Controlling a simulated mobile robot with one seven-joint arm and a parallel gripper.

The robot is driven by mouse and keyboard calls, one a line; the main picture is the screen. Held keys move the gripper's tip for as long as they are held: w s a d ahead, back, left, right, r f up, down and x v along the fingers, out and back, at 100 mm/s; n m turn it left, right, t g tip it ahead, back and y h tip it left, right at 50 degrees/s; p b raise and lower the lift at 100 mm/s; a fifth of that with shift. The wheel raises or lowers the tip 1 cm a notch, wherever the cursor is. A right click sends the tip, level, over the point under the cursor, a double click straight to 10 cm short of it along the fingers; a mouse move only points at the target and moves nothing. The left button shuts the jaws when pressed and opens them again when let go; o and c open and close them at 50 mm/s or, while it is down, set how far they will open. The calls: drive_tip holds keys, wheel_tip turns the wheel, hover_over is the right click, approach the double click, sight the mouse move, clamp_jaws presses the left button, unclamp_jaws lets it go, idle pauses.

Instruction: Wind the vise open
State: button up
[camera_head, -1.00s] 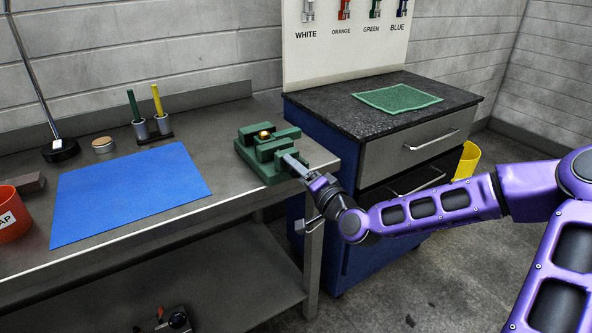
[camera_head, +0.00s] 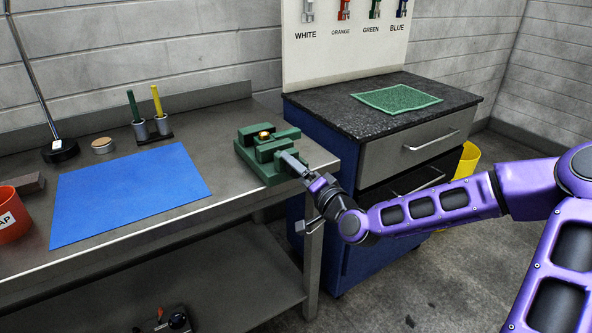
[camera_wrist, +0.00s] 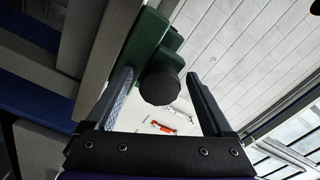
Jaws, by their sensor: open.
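The green vise (camera_head: 268,165) sits at the right front corner of the metal workbench. A small gold-coloured piece (camera_head: 265,135) shows between its jaws. My gripper (camera_head: 291,162) is at the vise's front right side. In the wrist view my gripper (camera_wrist: 160,85) is open, with a dark round knob (camera_wrist: 160,90) between its fingers, and a gap shows on the finger at right. Behind the knob is the green vise body (camera_wrist: 147,40). I cannot tell whether a finger touches the knob. The vise's screw is mostly hidden in the head view.
A blue mat (camera_head: 130,195) lies on the workbench (camera_head: 215,140), with a pen holder (camera_head: 152,130) behind and a red bin (camera_head: 12,215) at left. A blue drawer cabinet (camera_head: 345,150) with a green mat (camera_head: 397,98) stands close on the right.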

drive_tip(key=p+v, duration=1.1)
drive_tip(key=v, duration=0.6)
drive_tip(key=shift+d, duration=0.2)
drive_tip(key=shift+s, duration=0.15)
